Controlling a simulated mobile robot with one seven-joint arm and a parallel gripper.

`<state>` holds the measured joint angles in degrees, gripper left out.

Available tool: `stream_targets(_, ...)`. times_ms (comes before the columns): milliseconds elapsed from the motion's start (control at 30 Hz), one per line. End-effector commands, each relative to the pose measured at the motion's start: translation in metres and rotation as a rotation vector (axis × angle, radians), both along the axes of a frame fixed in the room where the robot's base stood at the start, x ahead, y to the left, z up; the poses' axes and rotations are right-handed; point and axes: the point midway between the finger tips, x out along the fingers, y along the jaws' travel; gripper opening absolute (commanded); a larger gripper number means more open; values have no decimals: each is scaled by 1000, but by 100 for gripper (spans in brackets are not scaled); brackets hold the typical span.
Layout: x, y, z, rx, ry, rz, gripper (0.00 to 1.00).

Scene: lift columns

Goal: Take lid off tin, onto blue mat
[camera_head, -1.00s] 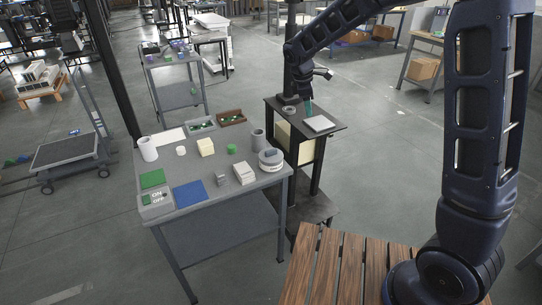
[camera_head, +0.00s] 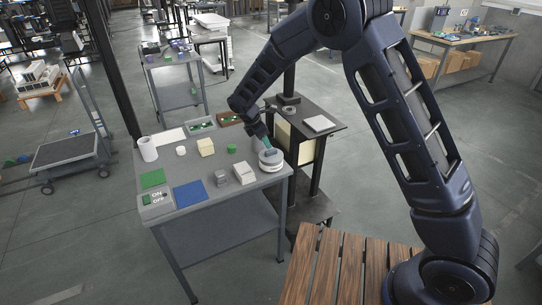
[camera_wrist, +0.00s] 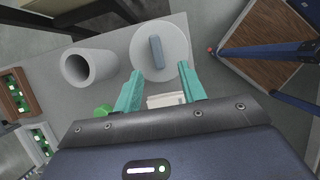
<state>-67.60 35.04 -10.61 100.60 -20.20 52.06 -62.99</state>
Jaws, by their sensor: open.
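The tin (camera_head: 272,167) stands at the right end of the grey table, with its round grey lid (camera_head: 265,158) on top. In the wrist view the lid (camera_wrist: 142,52) shows from above, with a blue-grey bar handle (camera_wrist: 156,51) across its middle. My gripper (camera_head: 267,143) is just above the lid. In the wrist view my gripper (camera_wrist: 159,68) has its teal fingers wide apart, with the handle ahead of the gap and nothing between them. The blue mat (camera_head: 190,194) lies bare at the table's front left.
A grey open cylinder (camera_wrist: 88,66) stands left of the tin in the wrist view. An ON/OFF box (camera_head: 157,202) sits beside the mat. A dark stand (camera_head: 335,128) is at the right.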

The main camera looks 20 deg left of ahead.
Motion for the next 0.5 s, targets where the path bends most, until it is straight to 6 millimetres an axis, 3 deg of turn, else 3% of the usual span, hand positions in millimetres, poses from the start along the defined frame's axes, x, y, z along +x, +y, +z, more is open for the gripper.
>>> stream_targets(333, 8, -6, -19, 0, 0, -1, 41)
stream_targets(500, 18, -12, -38, -2, 0, -2, 41)
